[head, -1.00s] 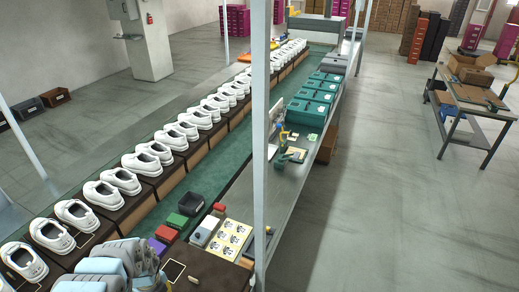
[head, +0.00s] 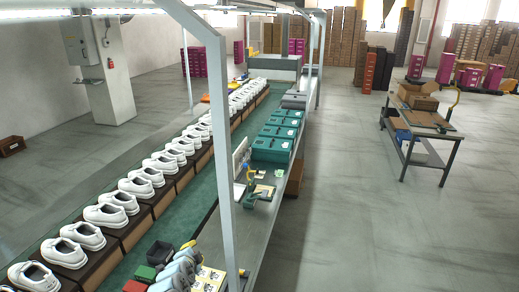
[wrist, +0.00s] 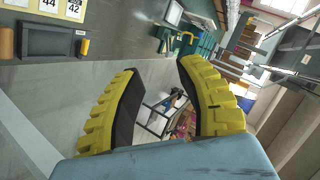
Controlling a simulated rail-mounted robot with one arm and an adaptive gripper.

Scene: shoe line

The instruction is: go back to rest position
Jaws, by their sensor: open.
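My gripper (wrist: 154,95) shows in the wrist view with two yellow ribbed fingers with dark inner pads. The fingers stand wide apart and nothing is between them. In the head view part of my arm shows at the bottom, over the near end of the line; the fingers are hard to make out there. White shoes (head: 146,174) stand in a long row on brown boxes along the green conveyor (head: 200,205).
A grey post (head: 226,150) rises beside the workbench (head: 262,222). Teal bins (head: 275,143) stand on the bench. A cart (head: 437,131) with cardboard boxes stands at the right. The floor between bench and cart is clear. Stacked boxes line the back.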

